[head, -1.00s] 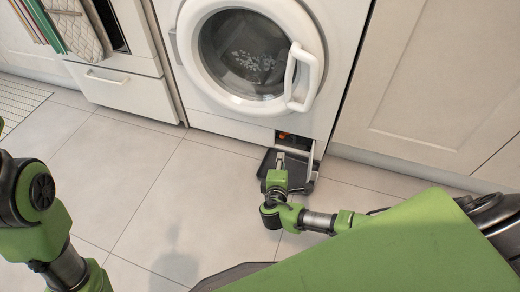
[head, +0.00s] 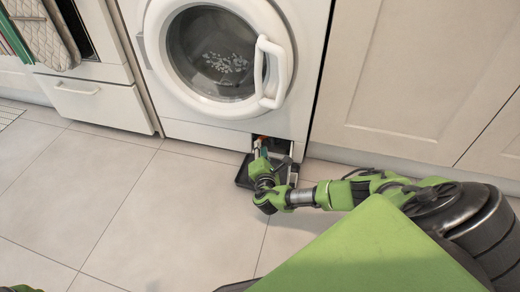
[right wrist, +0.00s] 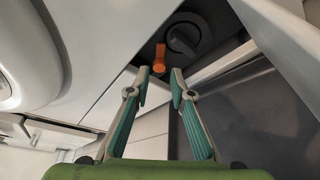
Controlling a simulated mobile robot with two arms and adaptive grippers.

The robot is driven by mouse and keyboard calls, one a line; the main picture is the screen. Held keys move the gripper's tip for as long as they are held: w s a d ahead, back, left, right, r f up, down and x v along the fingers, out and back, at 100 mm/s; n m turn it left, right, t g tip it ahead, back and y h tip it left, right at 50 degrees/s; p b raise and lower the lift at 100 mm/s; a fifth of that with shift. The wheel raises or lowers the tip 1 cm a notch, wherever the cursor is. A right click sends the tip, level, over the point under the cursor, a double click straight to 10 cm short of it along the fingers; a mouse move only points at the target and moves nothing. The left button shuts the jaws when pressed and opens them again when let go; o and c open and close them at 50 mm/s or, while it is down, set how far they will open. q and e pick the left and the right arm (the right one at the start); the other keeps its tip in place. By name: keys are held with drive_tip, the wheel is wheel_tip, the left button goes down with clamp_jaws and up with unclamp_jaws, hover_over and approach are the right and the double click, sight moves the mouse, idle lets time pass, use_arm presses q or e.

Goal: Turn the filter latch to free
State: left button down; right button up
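The orange filter latch (right wrist: 160,57) shows in the right wrist view inside the dark opening at the washer's lower front, beside a dark round filter cap (right wrist: 184,38). In the head view only a small orange spot (head: 264,138) of it shows above my gripper. My right gripper (right wrist: 160,82) is open, its two fingertips apart just short of the latch, with nothing between them. In the head view the right gripper (head: 262,153) is at the opening and partly hidden by its own arm. Of my left arm only a bit shows at the lower left corner; its gripper is out of view.
The washer (head: 212,132) stands under the counter with its round door shut. The tiled floor (head: 150,215) to the left is clear.

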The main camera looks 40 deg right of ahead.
sight(262, 139)
drive_tip(key=shift+b+x, duration=0.9)
drive_tip(key=shift+x, duration=1.05)
clamp_jaws()
drive_tip(key=n+p, duration=0.1)
drive_tip(key=p, duration=0.2)
drive_tip(key=shift+a+r+g, duration=0.1)
drive_tip(key=shift+r+g, duration=0.3)
drive_tip(key=shift+f+n+p, duration=0.1)
drive_tip(key=shift+n+p, duration=0.2)
drive_tip(key=shift+p, duration=0.1)
drive_tip(key=shift+f, duration=0.15)
unclamp_jaws()
